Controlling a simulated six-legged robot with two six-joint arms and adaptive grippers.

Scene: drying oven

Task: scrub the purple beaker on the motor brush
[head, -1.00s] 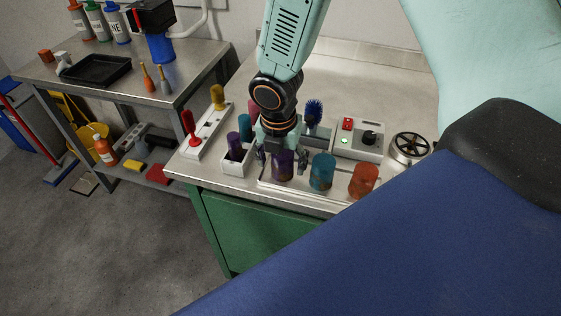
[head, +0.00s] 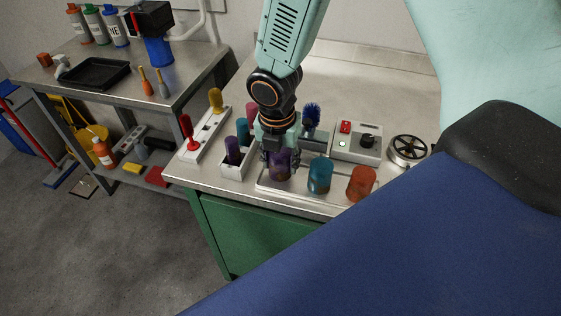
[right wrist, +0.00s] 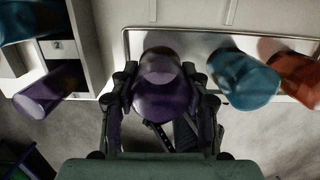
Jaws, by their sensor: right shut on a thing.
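The purple beaker (head: 280,165) is upright at the left end of a metal tray (head: 318,199) on the bench. My right gripper (head: 280,155) comes down from above and is shut on it. In the right wrist view the fingers hold the purple beaker (right wrist: 160,85) on both sides. Whether its base touches the tray is hard to tell. The motor brush (head: 311,114), with blue bristles, stands behind the gripper, next to a grey control box (head: 357,146) with red and green buttons and a black knob. My left gripper is not in view.
A teal beaker (head: 320,176) and an orange-red beaker (head: 361,183) stand on the tray to the right. A white holder (head: 233,170) with purple, teal and pink pieces is close on the left. A round black-spoked item (head: 408,150) is right of the box.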

